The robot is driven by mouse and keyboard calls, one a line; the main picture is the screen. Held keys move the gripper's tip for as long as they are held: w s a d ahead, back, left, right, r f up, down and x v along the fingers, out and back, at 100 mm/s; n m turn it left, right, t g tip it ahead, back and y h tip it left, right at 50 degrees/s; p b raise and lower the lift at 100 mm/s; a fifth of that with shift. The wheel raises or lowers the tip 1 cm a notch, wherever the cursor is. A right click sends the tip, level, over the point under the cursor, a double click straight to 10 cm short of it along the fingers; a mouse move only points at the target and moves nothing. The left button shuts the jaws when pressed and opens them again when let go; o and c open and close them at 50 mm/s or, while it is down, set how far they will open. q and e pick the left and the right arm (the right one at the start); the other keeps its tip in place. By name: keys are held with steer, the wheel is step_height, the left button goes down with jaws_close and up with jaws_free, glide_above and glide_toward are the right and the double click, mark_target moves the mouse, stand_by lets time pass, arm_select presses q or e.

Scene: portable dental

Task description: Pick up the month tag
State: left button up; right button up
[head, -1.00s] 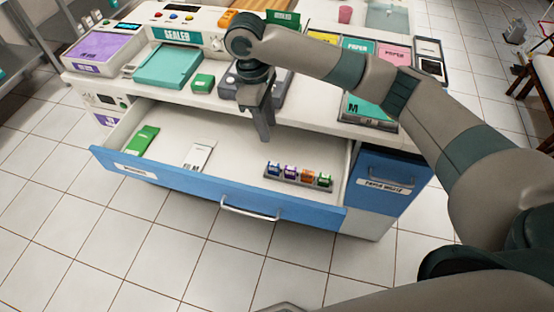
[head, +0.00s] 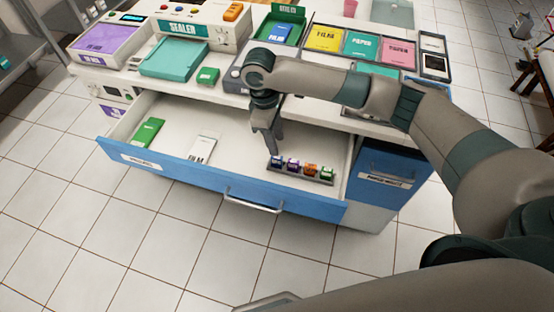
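Several small tags stand in a row in a grey rack (head: 300,177) at the right side of the open drawer. From left to right they are a blue tag (head: 277,162), a purple tag (head: 293,165), an orange tag (head: 310,170) and a green tag (head: 327,173). Their print is too small to read, so I cannot tell which is the month tag. My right gripper (head: 273,150) points down into the drawer, with its fingertips just above or behind the blue tag. I cannot tell whether it touches it. The finger gap is not clear. My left gripper is out of view.
The open drawer (head: 235,186) also holds a green packet (head: 148,132) and a white packet (head: 201,148) at its left. Above it, the counter carries a sealer (head: 185,31), a teal pad (head: 174,60), a small green box (head: 208,76) and labelled trays (head: 361,45). The drawer's middle is clear.

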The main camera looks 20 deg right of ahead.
mark_target(279, 157)
step_height(279, 157, down, 2)
steer(key=shift+s+d+f, duration=0.15)
steer(key=shift+f, duration=0.65)
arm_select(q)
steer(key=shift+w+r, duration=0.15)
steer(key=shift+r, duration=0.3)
arm_select(e)
steer(key=shift+f+p, duration=0.45)
steer(key=shift+p, duration=0.1)
step_height(279, 157, down, 3)
steer(key=shift+f+p, duration=0.1)
steer(key=shift+p, duration=0.45)
steer(key=shift+f, duration=0.6)
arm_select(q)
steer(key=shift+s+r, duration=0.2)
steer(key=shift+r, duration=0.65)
